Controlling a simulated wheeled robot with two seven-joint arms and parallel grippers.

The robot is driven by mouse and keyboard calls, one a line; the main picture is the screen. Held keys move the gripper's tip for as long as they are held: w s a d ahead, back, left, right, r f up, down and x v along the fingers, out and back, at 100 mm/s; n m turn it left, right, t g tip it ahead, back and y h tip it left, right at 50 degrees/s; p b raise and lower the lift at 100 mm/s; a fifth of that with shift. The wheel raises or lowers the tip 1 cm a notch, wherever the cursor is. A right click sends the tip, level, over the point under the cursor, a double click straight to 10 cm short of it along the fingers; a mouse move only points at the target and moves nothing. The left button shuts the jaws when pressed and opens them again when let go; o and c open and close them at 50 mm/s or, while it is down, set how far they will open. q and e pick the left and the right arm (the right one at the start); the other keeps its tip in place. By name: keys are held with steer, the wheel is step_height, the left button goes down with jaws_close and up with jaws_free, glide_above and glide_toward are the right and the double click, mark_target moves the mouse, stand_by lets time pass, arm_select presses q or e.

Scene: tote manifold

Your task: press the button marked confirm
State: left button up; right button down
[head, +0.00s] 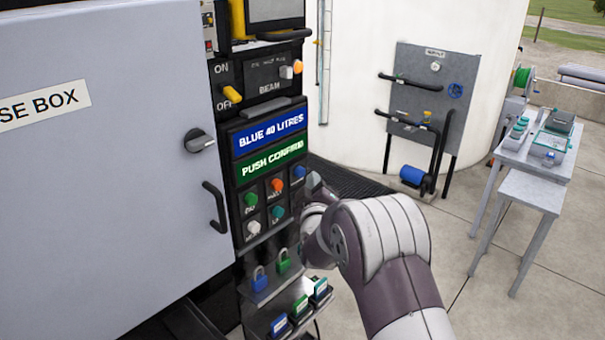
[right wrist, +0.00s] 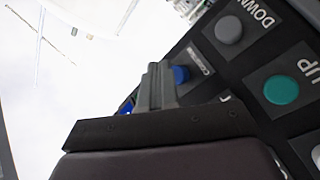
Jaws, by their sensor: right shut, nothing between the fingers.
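The button panel (head: 265,210) stands on the dark console, under a green strip that reads PUSH CONFIRM (head: 272,159). Its blue button (head: 298,172) is at the upper right; in the right wrist view this blue button (right wrist: 181,75) has a slanted label that seems to read confirm. My right gripper (head: 313,183) is shut and empty, right beside the blue button. In the right wrist view its fingers (right wrist: 155,82) partly overlap the button's near side. I cannot tell whether they touch it. My left gripper is not in view.
Nearby are a teal UP button (right wrist: 281,89), a grey DOWN button (right wrist: 229,30), an orange button (head: 277,185) and a green one (head: 250,199). Padlocks (head: 260,279) hang below. The grey box door (head: 120,200) is at left. A small table (head: 540,155) stands far right.

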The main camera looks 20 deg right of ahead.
steer(key=shift+w, duration=0.15)
stand_by(0.8)
steer(key=shift+w+a, duration=0.2)
steer(key=shift+w, duration=0.05)
steer(key=shift+w+a+b, duration=0.2)
steer(key=shift+w+b, duration=0.2)
steer(key=shift+w, duration=0.15)
stand_by(0.8)
steer(key=shift+s, duration=0.1)
steer(key=shift+s+d+b, duration=0.3)
steer(key=shift+s+d, duration=0.05)
steer(key=shift+s, duration=0.5)
